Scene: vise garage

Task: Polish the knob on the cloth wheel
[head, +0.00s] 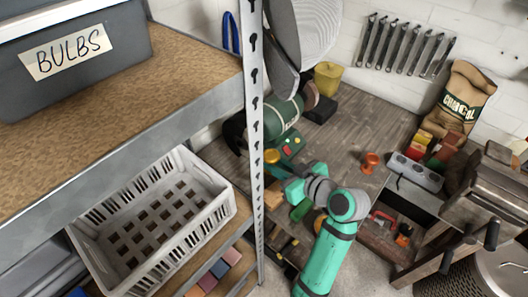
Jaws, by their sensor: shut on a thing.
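My gripper (276,165) is at the end of my teal and grey arm, just right of the shelf post. It is shut on a small round orange-yellow piece, which looks like the knob (272,156). The fingers are small and partly hidden. The green polishing machine (283,119) stands just beyond the knob, with red and yellow buttons on its base. A brown round wheel (312,95) shows at its right end; a dark part shows at its left end, partly behind the post. I cannot tell which is the cloth wheel, or whether the knob touches anything.
The metal shelf post (254,110) stands close left of my gripper. The shelves hold a BULBS bin (75,55) and a grey crate (150,215). An orange spool-like piece (370,161) stands on the workbench (345,135). A vise (490,190) is at right. The bench middle is fairly clear.

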